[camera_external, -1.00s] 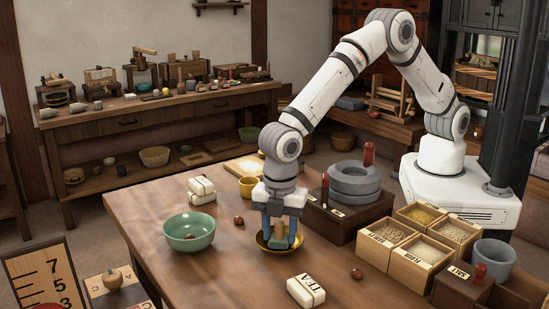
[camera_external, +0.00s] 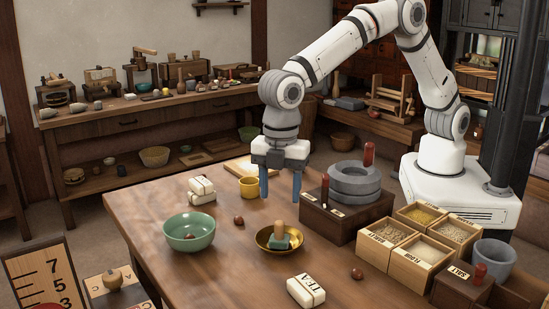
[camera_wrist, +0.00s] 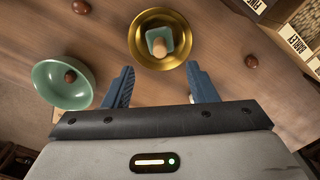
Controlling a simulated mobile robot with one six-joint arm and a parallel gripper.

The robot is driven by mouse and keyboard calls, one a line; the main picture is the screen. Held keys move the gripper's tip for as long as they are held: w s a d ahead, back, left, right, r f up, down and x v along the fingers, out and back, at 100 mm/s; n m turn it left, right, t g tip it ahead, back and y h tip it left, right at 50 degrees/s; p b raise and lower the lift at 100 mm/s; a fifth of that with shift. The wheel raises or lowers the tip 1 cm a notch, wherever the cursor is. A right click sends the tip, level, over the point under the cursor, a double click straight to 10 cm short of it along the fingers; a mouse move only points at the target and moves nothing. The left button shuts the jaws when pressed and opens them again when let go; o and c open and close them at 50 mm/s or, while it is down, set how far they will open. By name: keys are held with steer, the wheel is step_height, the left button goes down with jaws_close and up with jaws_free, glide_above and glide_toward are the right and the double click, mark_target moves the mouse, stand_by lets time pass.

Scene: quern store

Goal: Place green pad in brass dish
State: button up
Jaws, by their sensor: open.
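The green pad (camera_external: 280,242) has a pale wooden handle standing up from it. It sits inside the brass dish (camera_external: 262,243) on the wooden table. In the wrist view the green pad (camera_wrist: 173,38) lies within the rim of the brass dish (camera_wrist: 139,44), its handle pointing toward the camera. My gripper (camera_external: 281,200) is open and empty, raised above and behind the dish, clear of the pad. In the wrist view the blue fingers of my gripper (camera_wrist: 161,82) are spread apart with nothing between them.
A green bowl (camera_external: 188,243) holding a brown nut stands left of the dish. A yellow cup (camera_external: 250,187), white wrapped blocks (camera_external: 201,191), a TEA block (camera_external: 306,291) and loose brown nuts are nearby. A quern (camera_external: 350,185) and grain boxes (camera_external: 390,256) stand to the right.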

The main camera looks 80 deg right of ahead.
steer(key=shift+r, duration=0.85)
steer(key=s+d+r+m, duration=0.1)
steer(key=d+r+m, duration=0.2)
steer(key=d, duration=0.6)
steer(key=s+d+r+m+t, duration=0.15)
steer(key=d+r, duration=0.25)
steer(key=d, duration=0.4)
steer(key=s+d+r+m, duration=0.2)
steer(key=d+r+m, duration=0.15)
steer(key=d, duration=0.55)
steer(key=s+d+f+m, duration=0.2)
steer(key=s+d+m, duration=0.6)
steer(key=s+d, duration=0.7)
steer(key=shift+s+d+f+t, duration=0.25)
steer(key=shift+s+t, duration=0.2)
steer(key=shift+s, duration=0.15)
